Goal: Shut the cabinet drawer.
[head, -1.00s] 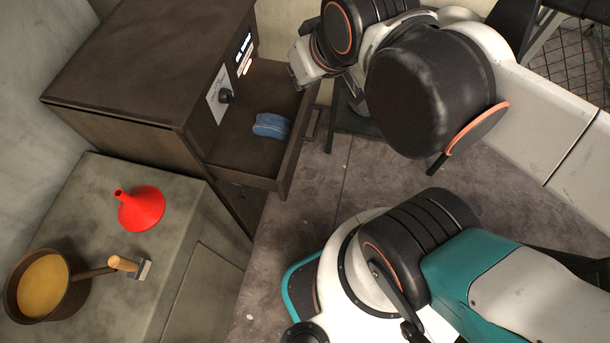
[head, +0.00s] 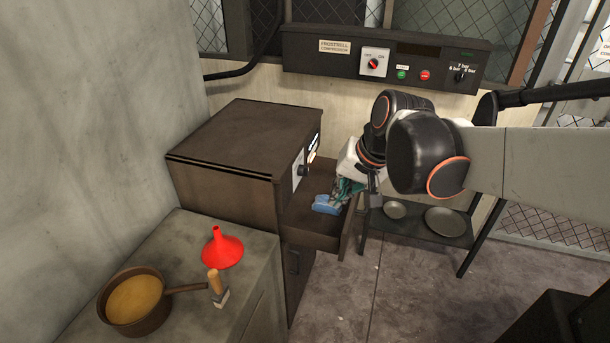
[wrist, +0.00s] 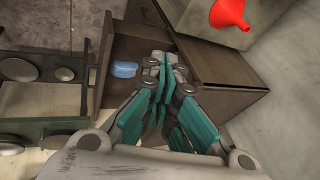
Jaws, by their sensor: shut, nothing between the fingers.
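The dark brown cabinet (head: 225,150) stands against the wall at left of centre in the head view. Its drawer (head: 349,232) is pulled out, and a blue object (head: 326,205) lies inside. My gripper (head: 347,189) has teal fingers, shut and empty. In the head view it overlaps the far part of the open drawer, beside the blue object; I cannot tell whether it touches the drawer. In the wrist view the closed fingertips (wrist: 160,62) appear between the blue object (wrist: 124,69) and the cabinet body (wrist: 220,98). The drawer handle is hidden in the head view.
A grey counter (head: 190,232) at left holds a red funnel (head: 222,248), a pot (head: 135,302) of yellow contents and a wooden-handled tool (head: 217,287). A low rack (head: 420,226) with round pans stands right of the drawer. Floor before the drawer is clear.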

